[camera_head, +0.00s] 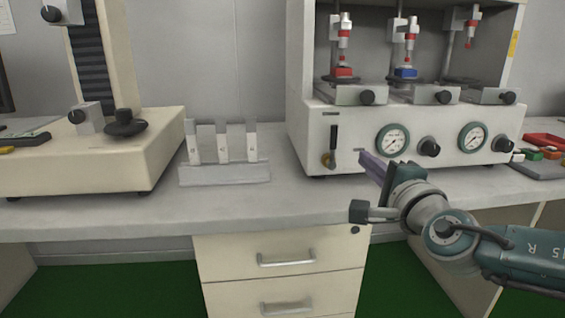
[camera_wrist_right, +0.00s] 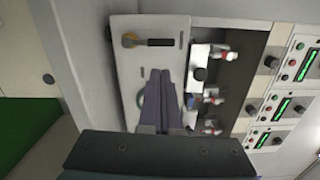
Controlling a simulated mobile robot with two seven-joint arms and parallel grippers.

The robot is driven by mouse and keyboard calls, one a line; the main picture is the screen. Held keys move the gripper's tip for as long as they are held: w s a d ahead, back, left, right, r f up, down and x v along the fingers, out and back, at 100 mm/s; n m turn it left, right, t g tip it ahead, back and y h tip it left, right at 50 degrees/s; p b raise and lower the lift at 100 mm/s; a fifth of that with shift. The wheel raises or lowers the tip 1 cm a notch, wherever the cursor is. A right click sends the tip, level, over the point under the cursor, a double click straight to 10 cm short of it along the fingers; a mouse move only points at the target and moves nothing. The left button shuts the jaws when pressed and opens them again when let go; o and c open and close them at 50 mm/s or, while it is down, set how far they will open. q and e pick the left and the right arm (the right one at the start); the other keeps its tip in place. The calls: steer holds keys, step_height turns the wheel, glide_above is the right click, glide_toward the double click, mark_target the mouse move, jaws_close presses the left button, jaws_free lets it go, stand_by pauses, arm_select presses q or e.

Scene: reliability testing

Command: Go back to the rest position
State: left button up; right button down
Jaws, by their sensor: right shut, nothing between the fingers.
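My right gripper (camera_head: 372,165) reaches in from the right, over the front part of the workbench. Its dark fingers are shut with nothing between them. They point toward the cream test machine (camera_head: 355,135), just in front of its lower left face. In the right wrist view the closed fingers (camera_wrist_right: 160,90) cover part of the machine's front panel (camera_wrist_right: 128,60). I cannot tell whether they touch it. My left gripper is not in view.
The machine holds a red block (camera_head: 344,72) and a blue block (camera_head: 405,72) on its stations. A holder (camera_head: 225,174) with white strips stands left of it. A beige machine (camera_head: 90,165) fills the left. Bench space (camera_head: 290,210) in front is clear. Drawers (camera_head: 280,262) are below. Coloured parts (camera_head: 550,153) lie at right.

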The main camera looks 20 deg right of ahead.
steer(key=shift+w+d+r, duration=0.1)
stand_by(0.4)
steer(key=s+a+r+n+g+y+p, duration=0.1)
steer(key=s+a+r+n+g+p, duration=0.4)
steer(key=s+n+p, duration=0.5)
steer(key=s+a+r+n+g+y+p, duration=0.1)
steer(key=s+a+r+n+g+p, duration=0.45)
steer(key=s, duration=0.65)
steer(key=s+a+r+n+g+y+p, duration=0.1)
steer(key=s+a+r+n+g+p, duration=0.25)
steer(key=s+r+n+p, duration=0.6)
step_height(320, 180, up, 34)
steer(key=s+m+p, duration=0.2)
steer(key=p, duration=3.5)
steer(key=shift+d+r+p, duration=0.2)
steer(key=shift+r+p, duration=0.05)
steer(key=shift+p, duration=0.1)
